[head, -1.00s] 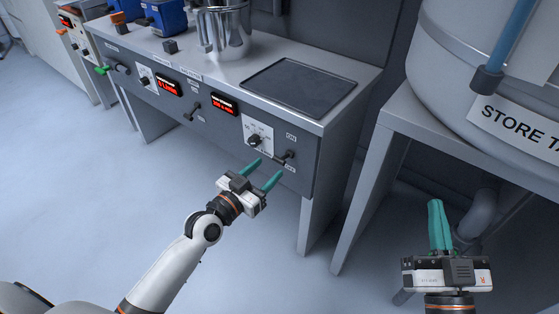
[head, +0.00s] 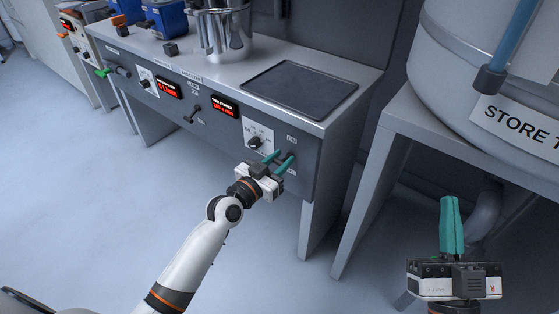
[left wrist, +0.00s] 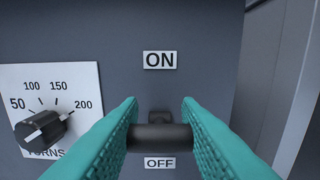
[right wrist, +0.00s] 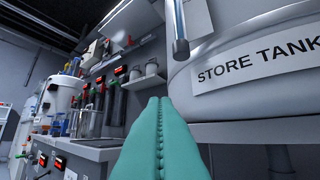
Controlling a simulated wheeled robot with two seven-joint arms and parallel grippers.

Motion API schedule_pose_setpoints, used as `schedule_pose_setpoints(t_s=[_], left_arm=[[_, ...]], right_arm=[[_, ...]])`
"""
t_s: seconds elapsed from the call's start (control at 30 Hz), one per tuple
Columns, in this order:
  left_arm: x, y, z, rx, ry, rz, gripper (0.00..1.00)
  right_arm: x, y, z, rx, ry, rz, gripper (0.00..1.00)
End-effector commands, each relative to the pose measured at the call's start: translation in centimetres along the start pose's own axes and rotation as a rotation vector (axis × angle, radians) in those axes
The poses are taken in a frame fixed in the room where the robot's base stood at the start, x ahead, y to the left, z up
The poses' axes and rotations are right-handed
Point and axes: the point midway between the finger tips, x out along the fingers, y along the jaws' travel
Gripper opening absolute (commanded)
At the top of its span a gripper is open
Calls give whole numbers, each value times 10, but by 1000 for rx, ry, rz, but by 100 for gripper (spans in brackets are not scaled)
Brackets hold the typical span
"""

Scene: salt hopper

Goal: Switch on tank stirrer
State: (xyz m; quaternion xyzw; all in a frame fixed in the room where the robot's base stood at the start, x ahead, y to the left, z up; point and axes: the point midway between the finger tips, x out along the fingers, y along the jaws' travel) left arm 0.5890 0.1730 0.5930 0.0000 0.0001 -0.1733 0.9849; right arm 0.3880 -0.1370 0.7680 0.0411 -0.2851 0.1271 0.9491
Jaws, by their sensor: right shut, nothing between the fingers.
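The panel's black lever (left wrist: 160,138) sits between an ON label (left wrist: 160,60) above and an OFF label (left wrist: 160,163) below. In the left wrist view its bar is close to the OFF label. My left gripper (head: 282,158) has its teal fingers on either side of the bar. Both bar ends meet the inner finger faces, so it looks shut on the lever. In the head view the fingers partly hide the lever. My right gripper (head: 451,225) is shut and empty, in front of the store tank stand; its closed fingers also fill the middle of the right wrist view (right wrist: 163,140).
A TURNS dial (left wrist: 40,128) is left of the lever. Red displays (head: 225,106) and another lever (head: 192,114) are further left on the panel. A steel vessel (head: 222,35) and a dark plate (head: 300,88) are on top. The store tank (head: 470,75) stands at right.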

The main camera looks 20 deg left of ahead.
Motion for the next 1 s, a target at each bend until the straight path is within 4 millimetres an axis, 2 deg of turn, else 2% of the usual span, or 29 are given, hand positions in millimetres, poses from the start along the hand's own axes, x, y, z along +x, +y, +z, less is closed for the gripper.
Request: schedule_pose_setpoints(t_s=[0.17,0.47,0.77,1.0], left_arm=[[0,0,1,0,3,0,8],[1,0,4,0,32,0,8],[2,0,5,1,64,-1,8],[2,0,7,0,90,-1,8]], right_arm=[[1,0,-2,-1,22,-1,0],[-10,-9,-49,-14,364,-19,0],[-46,-18,-94,-22,739,-41,0],[-89,-24,-117,-23,1038,-61,0]])
